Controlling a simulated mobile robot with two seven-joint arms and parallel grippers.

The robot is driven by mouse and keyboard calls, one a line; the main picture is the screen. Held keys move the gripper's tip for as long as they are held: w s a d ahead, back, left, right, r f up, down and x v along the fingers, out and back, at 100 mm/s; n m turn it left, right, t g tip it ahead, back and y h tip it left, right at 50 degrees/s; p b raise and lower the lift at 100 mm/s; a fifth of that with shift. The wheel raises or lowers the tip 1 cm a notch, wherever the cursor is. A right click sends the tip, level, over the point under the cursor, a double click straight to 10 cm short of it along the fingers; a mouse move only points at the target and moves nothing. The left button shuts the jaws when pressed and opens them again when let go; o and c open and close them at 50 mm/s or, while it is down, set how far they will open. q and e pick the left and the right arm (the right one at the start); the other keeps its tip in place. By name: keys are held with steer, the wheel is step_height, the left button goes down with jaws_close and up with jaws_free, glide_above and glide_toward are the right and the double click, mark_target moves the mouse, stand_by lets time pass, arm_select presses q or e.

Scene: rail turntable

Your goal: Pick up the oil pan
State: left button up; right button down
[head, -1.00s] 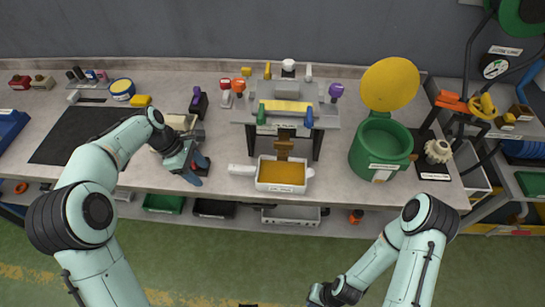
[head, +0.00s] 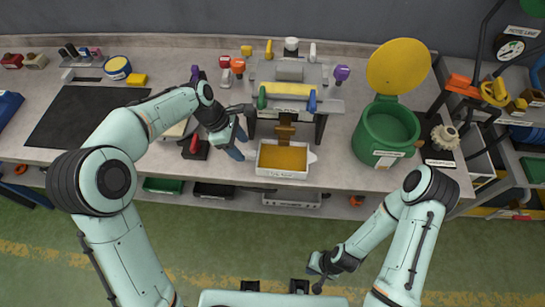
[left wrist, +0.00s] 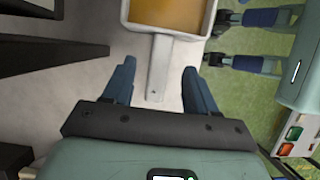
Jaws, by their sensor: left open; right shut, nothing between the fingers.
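The oil pan (head: 280,174) is a white rectangular tray of amber oil, standing on the bench under the small press-like stand. My left gripper (head: 238,147) is open just left of it and hides its left handle in the head view. In the left wrist view the pan's rim (left wrist: 165,30) is at the top, and its white handle (left wrist: 157,68) points down between the two open blue fingers (left wrist: 159,72), with gaps on both sides. My right gripper (head: 318,277) is shut and empty, low over the floor in front of the bench.
The grey stand (head: 288,103) with coloured knobs rises behind the pan. A green drum (head: 385,135) with a raised yellow lid stands to the right. A black block with a red part (head: 195,148) is close left of my left gripper. Bins sit below the bench.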

mark_target(247, 152)
arm_select(q)
steer(key=shift+d, duration=0.25)
steer(key=x, duration=0.5)
steer(key=shift+c, duration=0.3)
steer(key=c, duration=1)
jaws_close()
steer(key=shift+r, duration=0.1)
